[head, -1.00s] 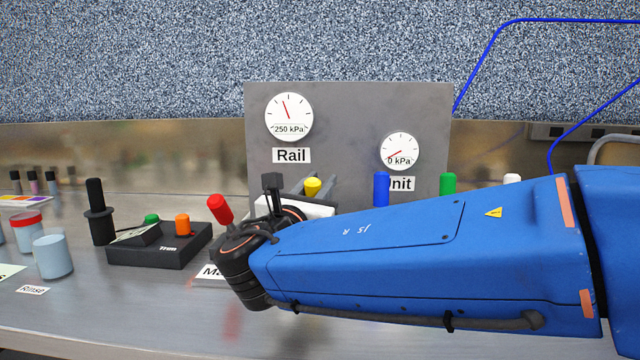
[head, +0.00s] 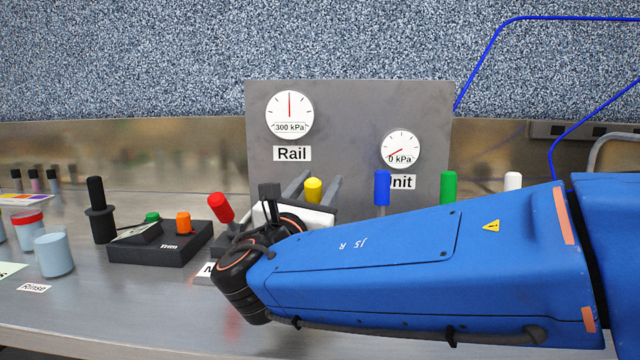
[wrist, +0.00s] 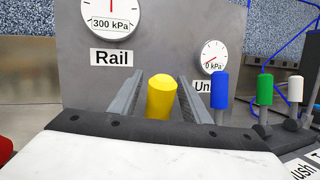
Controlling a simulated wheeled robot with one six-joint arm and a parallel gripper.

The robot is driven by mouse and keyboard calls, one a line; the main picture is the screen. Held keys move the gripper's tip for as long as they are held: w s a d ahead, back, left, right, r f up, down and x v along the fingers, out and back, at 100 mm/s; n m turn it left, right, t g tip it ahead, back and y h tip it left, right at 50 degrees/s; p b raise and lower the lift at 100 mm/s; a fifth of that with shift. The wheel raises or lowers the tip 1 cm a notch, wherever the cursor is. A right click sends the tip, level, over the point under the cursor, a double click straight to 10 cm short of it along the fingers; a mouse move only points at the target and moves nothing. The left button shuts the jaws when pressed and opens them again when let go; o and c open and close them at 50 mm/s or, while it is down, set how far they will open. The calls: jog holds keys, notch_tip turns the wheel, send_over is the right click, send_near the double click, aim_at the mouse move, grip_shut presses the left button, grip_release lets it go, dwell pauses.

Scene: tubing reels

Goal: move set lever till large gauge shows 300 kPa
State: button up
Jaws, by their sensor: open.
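The large gauge (head: 289,115), labelled Rail, reads 300 kPa with its needle straight up; it also shows in the wrist view (wrist: 108,14). The yellow-topped lever (head: 313,189) stands in front of the panel; its base and any label are hidden, so I cannot read whether it is the set lever. My gripper (head: 318,182) is open, its two grey fingers on either side of the yellow handle (wrist: 161,96). In the wrist view a gap shows on both sides of the handle.
The small gauge (head: 400,149) reads 0 kPa. A red lever (head: 221,207) is left of my gripper; blue (head: 382,187), green (head: 448,187) and white (head: 513,181) handles are to the right. A black Trim box (head: 160,250) and cups stand on the left.

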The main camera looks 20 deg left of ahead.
jog(key=v, duration=1.6)
jog(key=shift+s, duration=0.4)
dwell(2.0)
